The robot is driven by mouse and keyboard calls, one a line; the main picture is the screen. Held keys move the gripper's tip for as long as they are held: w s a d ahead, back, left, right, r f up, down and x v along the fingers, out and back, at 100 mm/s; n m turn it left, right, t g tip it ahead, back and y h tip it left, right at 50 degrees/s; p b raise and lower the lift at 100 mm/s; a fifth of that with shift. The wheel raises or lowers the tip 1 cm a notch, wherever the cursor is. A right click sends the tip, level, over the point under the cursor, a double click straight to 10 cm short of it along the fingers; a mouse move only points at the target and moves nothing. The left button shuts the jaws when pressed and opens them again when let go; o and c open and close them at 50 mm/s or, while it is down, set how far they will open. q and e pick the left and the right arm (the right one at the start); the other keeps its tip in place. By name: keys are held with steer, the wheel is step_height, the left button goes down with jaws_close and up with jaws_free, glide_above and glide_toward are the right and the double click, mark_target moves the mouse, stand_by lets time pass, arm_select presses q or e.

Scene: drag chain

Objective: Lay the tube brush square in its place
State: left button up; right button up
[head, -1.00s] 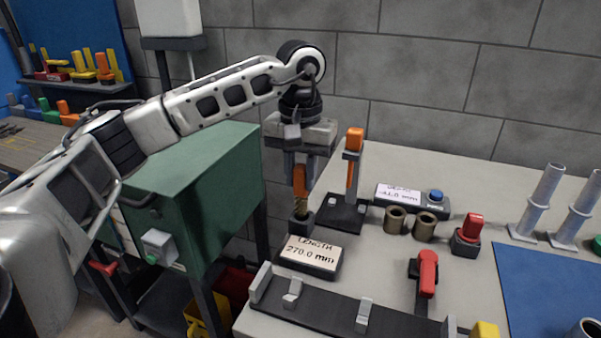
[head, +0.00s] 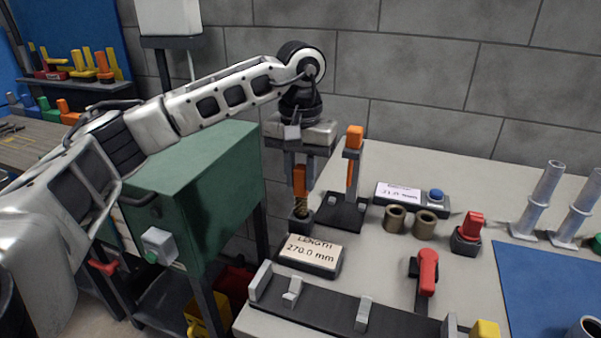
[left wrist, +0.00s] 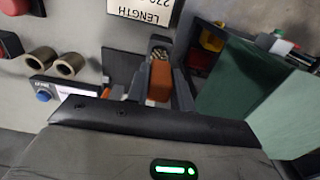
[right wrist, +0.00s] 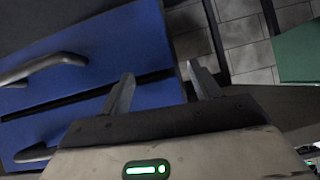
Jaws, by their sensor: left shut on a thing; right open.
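My right gripper (right wrist: 160,85) is open and empty, away from the table, over blue drawers.
A LENGTH display (head: 310,256) lies just in front of the socket. A dark stand (head: 343,214) with another orange-topped part (head: 354,139) is close on the right. Brown rings (head: 410,219), a red-handled clamp (head: 427,272) and a dark rail (head: 335,309) lie nearby. A green cabinet (head: 205,190) stands left.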

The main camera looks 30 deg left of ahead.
mark_target(301, 196)
arm_select(q)
steer(key=shift+f+b, duration=1.25)
steer(key=shift+f, duration=0.7)
arm_select(e)
steer(key=shift+w+f, duration=0.1)
steer(key=shift+f, duration=1.1)
arm_select(q)
steer(key=o, duration=1)
steer(key=shift+o, duration=0.2)
steer(key=shift+r, duration=0.45)
step_height(301, 196, up, 15)
steer(key=p, duration=0.2)
steer(key=shift+p, duration=0.4)
arm_select(e)
step_height(301, 196, up, 2)
steer(key=shift+d+r, duration=0.1)
steer(key=shift+r, duration=0.05)
